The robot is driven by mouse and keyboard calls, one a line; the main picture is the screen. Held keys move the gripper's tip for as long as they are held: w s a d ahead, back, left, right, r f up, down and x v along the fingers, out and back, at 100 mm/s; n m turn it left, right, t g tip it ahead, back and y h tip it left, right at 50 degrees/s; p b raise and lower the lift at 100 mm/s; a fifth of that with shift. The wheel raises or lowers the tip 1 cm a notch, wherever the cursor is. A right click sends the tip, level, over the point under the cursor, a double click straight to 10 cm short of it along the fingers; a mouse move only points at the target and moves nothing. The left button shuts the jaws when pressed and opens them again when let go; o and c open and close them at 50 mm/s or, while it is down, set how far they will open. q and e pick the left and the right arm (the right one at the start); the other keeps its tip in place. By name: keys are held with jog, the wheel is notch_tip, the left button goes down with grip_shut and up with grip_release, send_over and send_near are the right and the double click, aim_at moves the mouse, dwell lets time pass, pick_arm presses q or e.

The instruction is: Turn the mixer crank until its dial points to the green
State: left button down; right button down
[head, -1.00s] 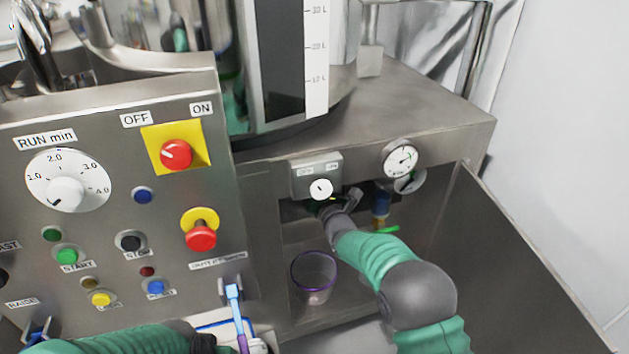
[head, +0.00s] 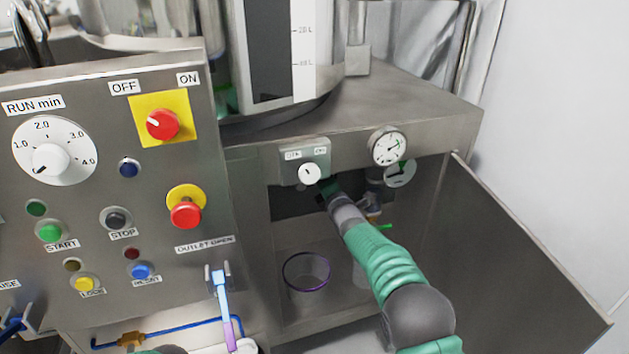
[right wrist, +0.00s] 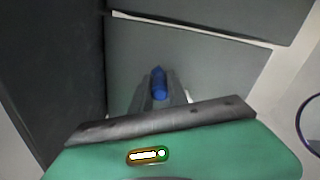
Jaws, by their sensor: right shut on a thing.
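My right arm reaches into the recess below the mixer bowl in the head view. My right gripper (head: 326,193) is under the OFF/ON box and its fingertips are hard to make out there. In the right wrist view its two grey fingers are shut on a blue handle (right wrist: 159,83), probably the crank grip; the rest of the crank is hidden. A small white dial (head: 309,173) with a dark pointer sits on the box. My left gripper is out of view.
The control panel (head: 90,215) with knobs and buttons fills the left. A purple-rimmed clear beaker (head: 306,272) stands on the recess floor, left of my right forearm. A green valve lever (head: 385,227) lies behind the arm. An open door panel (head: 510,250) bounds the right.

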notch_tip(320, 180, down, 11)
jog(key=m+b, duration=0.6)
jog(key=m, duration=1.4)
jog(key=shift+f, duration=0.1)
jog(key=c, duration=1.3)
grip_release()
